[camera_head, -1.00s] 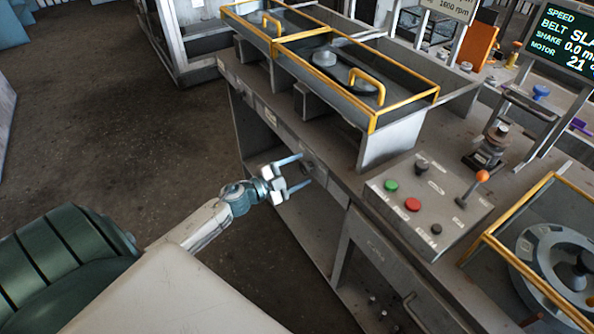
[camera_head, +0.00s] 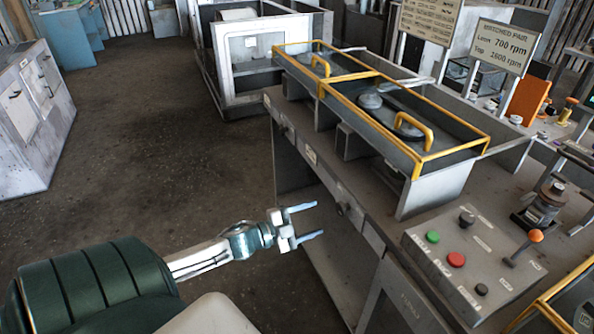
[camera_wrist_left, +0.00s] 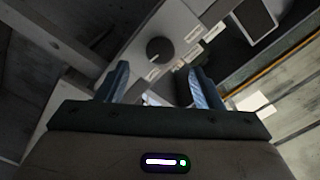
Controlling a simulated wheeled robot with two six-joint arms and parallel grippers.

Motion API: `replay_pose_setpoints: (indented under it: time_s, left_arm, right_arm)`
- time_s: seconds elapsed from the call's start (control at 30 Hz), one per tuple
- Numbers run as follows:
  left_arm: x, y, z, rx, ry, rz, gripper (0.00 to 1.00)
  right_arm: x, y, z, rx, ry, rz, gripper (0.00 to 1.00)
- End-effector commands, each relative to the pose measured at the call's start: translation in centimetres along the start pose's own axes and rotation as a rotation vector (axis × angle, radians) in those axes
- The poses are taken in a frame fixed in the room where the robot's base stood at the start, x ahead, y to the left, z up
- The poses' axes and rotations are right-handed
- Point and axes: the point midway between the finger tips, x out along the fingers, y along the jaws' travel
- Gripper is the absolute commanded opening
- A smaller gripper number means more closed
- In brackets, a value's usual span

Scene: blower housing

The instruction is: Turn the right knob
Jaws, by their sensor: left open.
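A small round knob (camera_head: 343,208) is on the front face of the workbench, below the yellow-framed trays. A second knob (camera_head: 284,127) shows farther left on the same face. My left gripper (camera_head: 318,220) is open and empty, just left of the nearer knob in the head view, with its fingers pointing toward the bench. In the left wrist view a dark round knob (camera_wrist_left: 158,50) on a pale labelled panel lies beyond the open fingers (camera_wrist_left: 158,72), in line with the gap between them. The fingers appear apart from it. My right gripper is not in view.
The bench carries yellow-framed trays (camera_head: 372,103) and a sloped control box (camera_head: 475,262) with a green button (camera_head: 432,236), a red button (camera_head: 456,259) and an orange-topped lever (camera_head: 523,249). A grey cabinet (camera_head: 28,115) stands at far left. The floor between is clear.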

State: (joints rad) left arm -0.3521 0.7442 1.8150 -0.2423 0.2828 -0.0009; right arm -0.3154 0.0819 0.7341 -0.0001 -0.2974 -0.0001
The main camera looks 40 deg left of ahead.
Motion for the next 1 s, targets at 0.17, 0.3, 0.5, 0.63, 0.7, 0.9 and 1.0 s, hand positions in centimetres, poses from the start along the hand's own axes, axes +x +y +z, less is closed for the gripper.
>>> replay_pose_setpoints:
  time_s: [0.17,0.3,0.5,0.63,0.7,0.9,1.0]
  left_arm:
    - [-1.7,-0.2,-0.2,-0.002,-0.003,0.004,0.60]
    - [-2.9,-0.1,-0.1,-0.001,-0.001,0.003,0.60]
    - [-3.6,0.0,0.0,-0.001,-0.002,0.000,0.60]
    - [-3.6,0.0,0.0,0.000,-0.002,-0.001,0.60]
    - [-3.6,0.0,0.0,0.000,-0.002,-0.001,0.60]
    - [-3.6,0.0,0.0,0.000,-0.002,-0.001,0.60]
    - [-3.6,0.0,0.0,0.000,-0.002,-0.001,0.60]
  right_arm:
    - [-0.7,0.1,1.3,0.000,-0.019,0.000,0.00]
    - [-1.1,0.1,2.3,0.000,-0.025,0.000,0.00]
    - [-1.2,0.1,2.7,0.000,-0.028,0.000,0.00]
    - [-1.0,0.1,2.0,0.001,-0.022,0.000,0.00]
    - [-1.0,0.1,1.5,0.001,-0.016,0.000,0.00]
    - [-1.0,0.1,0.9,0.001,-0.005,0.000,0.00]
    - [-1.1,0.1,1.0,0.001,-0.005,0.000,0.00]
